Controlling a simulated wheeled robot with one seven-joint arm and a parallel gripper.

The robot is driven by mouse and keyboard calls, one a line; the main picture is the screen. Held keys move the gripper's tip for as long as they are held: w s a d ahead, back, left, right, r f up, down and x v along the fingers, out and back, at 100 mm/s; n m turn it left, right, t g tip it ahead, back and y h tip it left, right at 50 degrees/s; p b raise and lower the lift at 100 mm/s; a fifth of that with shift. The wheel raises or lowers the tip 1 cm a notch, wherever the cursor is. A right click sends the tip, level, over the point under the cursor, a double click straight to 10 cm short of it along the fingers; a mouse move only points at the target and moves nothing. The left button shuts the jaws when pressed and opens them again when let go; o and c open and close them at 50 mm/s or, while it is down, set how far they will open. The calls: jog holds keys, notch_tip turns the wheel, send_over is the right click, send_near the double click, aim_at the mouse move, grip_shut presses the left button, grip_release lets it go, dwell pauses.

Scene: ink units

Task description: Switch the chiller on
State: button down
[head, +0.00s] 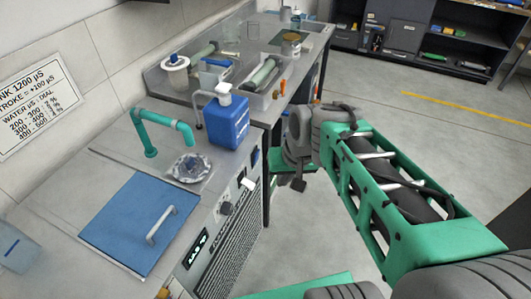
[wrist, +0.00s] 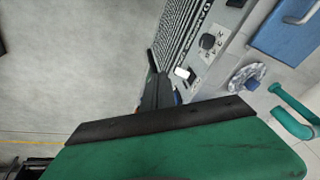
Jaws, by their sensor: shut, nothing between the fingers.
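The chiller (head: 237,245) is the grey unit built under the counter, with a slatted grille on its front. Its upper front strip holds a lit display (head: 196,248), a dark round knob (head: 226,208) and a white switch (head: 248,184). In the wrist view the white switch (wrist: 183,72) sits close beside my gripper, with the knob (wrist: 207,42) beyond it. I cannot tell the switch's position. My gripper (wrist: 152,75) is shut and empty, pointing along the chiller front. Whether it touches the switch is unclear. In the head view my arm hides much of the gripper.
On the counter are a blue lid (head: 130,232) with a handle, a teal tap (head: 167,122), a drain dial (head: 189,167) and a blue jug (head: 226,122). More bench equipment stands behind. The floor (head: 330,240) to the right is clear.

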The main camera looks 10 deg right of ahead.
jog(key=w+d+f+m+t+y, duration=0.1)
jog(key=w+d+f+m+y, duration=0.2)
jog(key=w, duration=0.5)
jog(key=w+d+f+m+t+y+p, duration=0.1)
jog(key=w+d+f+m+y, duration=0.2)
jog(key=w+d+f, duration=0.3)
jog(key=shift+w+d+t+y, duration=0.3)
jog(key=shift+w+d+y, duration=0.15)
jog(key=shift+w, duration=0.6)
jog(key=p, duration=0.3)
send_near(258, 156)
jog(key=x, duration=0.4)
jog(key=shift+a+f, duration=0.2)
jog(key=shift+f, duration=0.25)
jog(key=shift+w+a, duration=0.3)
jog(key=shift+a, duration=0.05)
jog(key=shift+d, duration=0.1)
